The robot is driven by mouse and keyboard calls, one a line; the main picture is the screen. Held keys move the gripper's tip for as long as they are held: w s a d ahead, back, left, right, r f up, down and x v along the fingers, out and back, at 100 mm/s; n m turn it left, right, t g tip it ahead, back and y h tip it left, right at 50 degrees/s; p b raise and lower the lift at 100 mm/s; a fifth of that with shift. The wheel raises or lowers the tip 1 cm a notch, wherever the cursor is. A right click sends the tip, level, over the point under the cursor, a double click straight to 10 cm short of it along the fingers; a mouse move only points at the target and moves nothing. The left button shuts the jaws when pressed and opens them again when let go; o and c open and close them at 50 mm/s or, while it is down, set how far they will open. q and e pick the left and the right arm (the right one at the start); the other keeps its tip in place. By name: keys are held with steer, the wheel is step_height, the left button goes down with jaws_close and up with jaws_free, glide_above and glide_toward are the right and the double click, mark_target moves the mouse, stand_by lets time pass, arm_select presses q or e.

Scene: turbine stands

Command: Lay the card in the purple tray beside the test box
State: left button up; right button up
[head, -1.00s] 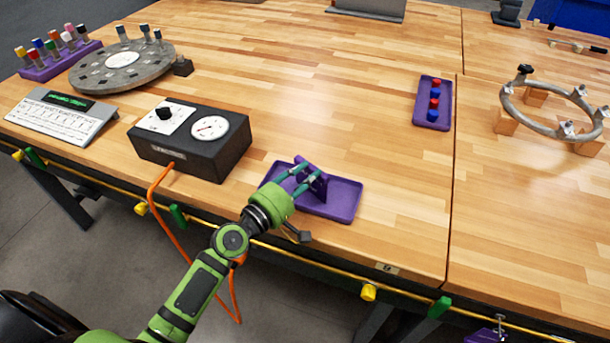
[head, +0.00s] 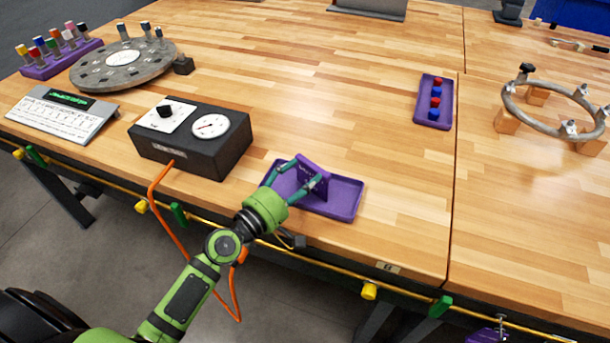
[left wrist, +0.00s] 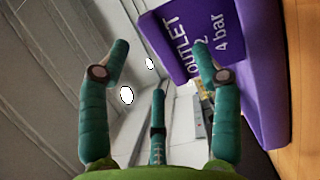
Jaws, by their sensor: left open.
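The purple card (head: 314,168) stands tilted over the purple tray (head: 345,203), its lower edge at or near the tray floor; I cannot tell exact contact. In the left wrist view the card (left wrist: 188,38) reads "OUTLET 2 4 bar", and the tray (left wrist: 262,75) runs along its right side. My left gripper (head: 306,170) is open at the card, with its fingers spread; in the left wrist view one finger overlaps the card's lower edge. The black test box (head: 190,152) with a dial and knob stands left of the tray. My right gripper is not in view.
An orange cable (head: 158,205) hangs from the test box over the table edge. A second purple tray (head: 422,112) with red and blue pieces lies at the right. A metal ring on wooden blocks (head: 515,112) is farther right. The middle of the table is clear.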

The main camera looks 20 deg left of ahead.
arm_select(q)
steer(key=shift+b+v, duration=0.6)
steer(key=shift+v, duration=2)
